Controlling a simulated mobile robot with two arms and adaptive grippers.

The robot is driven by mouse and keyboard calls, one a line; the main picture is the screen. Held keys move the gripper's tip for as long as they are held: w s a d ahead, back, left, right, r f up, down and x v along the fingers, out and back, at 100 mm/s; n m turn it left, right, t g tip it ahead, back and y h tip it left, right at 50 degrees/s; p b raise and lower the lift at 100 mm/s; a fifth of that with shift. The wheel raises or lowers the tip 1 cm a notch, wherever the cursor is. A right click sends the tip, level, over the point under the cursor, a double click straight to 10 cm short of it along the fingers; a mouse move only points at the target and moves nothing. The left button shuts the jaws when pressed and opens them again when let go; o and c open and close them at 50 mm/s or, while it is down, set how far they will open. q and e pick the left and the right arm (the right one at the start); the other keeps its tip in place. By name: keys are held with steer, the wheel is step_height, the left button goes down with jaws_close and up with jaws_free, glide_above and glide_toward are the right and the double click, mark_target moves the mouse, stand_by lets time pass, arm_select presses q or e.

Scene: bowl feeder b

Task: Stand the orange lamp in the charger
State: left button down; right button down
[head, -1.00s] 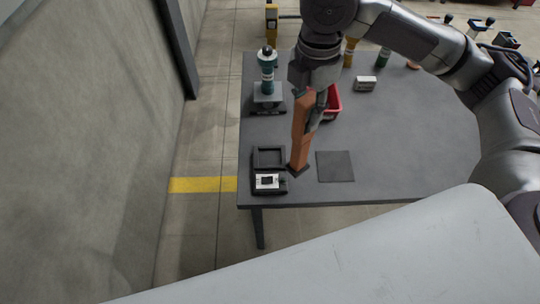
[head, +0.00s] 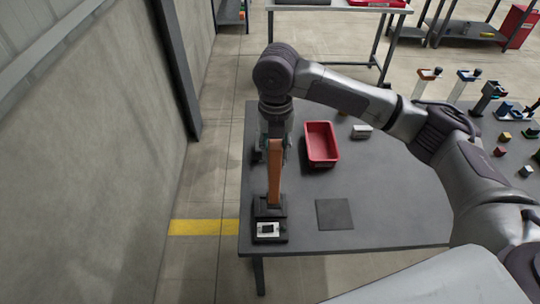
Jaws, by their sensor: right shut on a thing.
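The orange lamp (head: 274,182) is a long, upright orange body with its lower end at the rear part of the black charger (head: 258,236). I cannot tell whether its foot is fully seated in the recess there or just above it. The charger has a white panel with a dark square at its front and sits at the table's near left corner. My right gripper (head: 277,142) is shut on the lamp's upper part from above; its fingers are partly hidden. My left gripper is not in view.
A red bin (head: 321,145) stands right of the lamp on the grey table (head: 395,205). A dark square mat (head: 334,214) lies right of the charger. A small pale box (head: 361,131) is farther back. A dark object behind my gripper is mostly hidden. The table's front right is clear.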

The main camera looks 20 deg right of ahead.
steer(key=shift+w+a+f, duration=0.35)
steer(key=shift+w+f, duration=0.1)
steer(key=shift+w, duration=0.25)
step_height(320, 180, down, 4)
steer(key=shift+r+p, duration=0.1)
steer(key=shift+p, duration=0.85)
steer(key=shift+f, duration=0.25)
steer(key=c, duration=0.8)
jaws_free()
steer(key=shift+f, duration=0.1)
step_height(320, 180, up, 11)
steer(key=b, duration=0.3)
steer(key=shift+b, duration=0.3)
steer(key=shift+r, duration=0.7)
